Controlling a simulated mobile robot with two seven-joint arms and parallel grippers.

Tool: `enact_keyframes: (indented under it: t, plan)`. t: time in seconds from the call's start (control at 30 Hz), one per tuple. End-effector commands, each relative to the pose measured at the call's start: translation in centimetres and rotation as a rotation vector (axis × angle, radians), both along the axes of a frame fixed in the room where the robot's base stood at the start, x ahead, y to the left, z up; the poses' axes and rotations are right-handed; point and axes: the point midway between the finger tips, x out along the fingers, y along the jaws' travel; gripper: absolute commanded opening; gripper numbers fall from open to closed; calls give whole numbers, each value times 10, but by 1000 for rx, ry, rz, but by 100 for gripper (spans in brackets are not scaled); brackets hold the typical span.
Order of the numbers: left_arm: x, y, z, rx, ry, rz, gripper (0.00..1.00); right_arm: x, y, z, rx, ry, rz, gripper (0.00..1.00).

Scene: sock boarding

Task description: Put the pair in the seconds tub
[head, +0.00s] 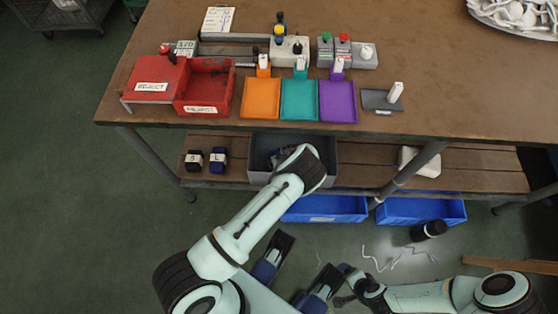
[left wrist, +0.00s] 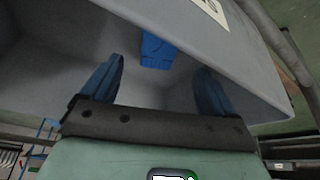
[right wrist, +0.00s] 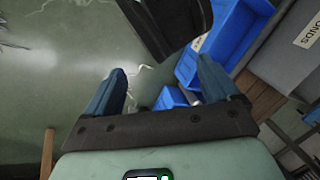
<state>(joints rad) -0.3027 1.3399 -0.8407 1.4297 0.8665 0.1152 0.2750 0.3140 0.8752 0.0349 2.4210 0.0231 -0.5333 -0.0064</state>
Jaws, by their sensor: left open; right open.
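The grey seconds tub (head: 325,150) stands on the lower shelf under the bench; its label shows partly in the right wrist view (right wrist: 300,60). A blue bundle (left wrist: 157,50), which looks like the pair, lies inside the tub in the left wrist view, ahead of and between my left fingers. My left gripper (left wrist: 160,75) is open, reaches into the tub and touches nothing that I can see; in the head view its arm hides the fingers. My right gripper (right wrist: 163,78) is open and empty, low over the floor in front of the bench.
On the bench are a red reject bin (head: 205,92), orange (head: 262,98), teal (head: 299,99) and purple (head: 338,101) trays. Two dark blocks marked S (head: 194,160) and L (head: 217,160) sit left of the tub. Blue bins (head: 325,208) lie below the shelf.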

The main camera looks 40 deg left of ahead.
Motion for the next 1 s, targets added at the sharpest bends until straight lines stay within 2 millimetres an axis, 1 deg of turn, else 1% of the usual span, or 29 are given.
enact_keyframes:
  t: [0.03, 0.1, 0.2, 0.33, 0.5, 1.0]
  plan:
    - [-2, -5, 16, -2, -1, 0, 88, -6, 3, 8, 9, 16, 7, 88]
    - [-6, -9, 29, -1, -1, -1, 88, -14, 7, 13, 18, 35, 15, 88]
    - [-10, -15, 45, -1, -1, 1, 88, -22, 11, 18, 28, 57, 24, 88]
    - [-14, -19, 58, -1, -1, 0, 88, -28, 14, 23, 37, 75, 32, 88]
    - [-16, -21, 64, 1, 1, -1, 88, -32, 15, 24, 41, 85, 35, 88]
    - [-16, -21, 64, 1, 1, -1, 88, -32, 15, 24, 41, 85, 35, 88]
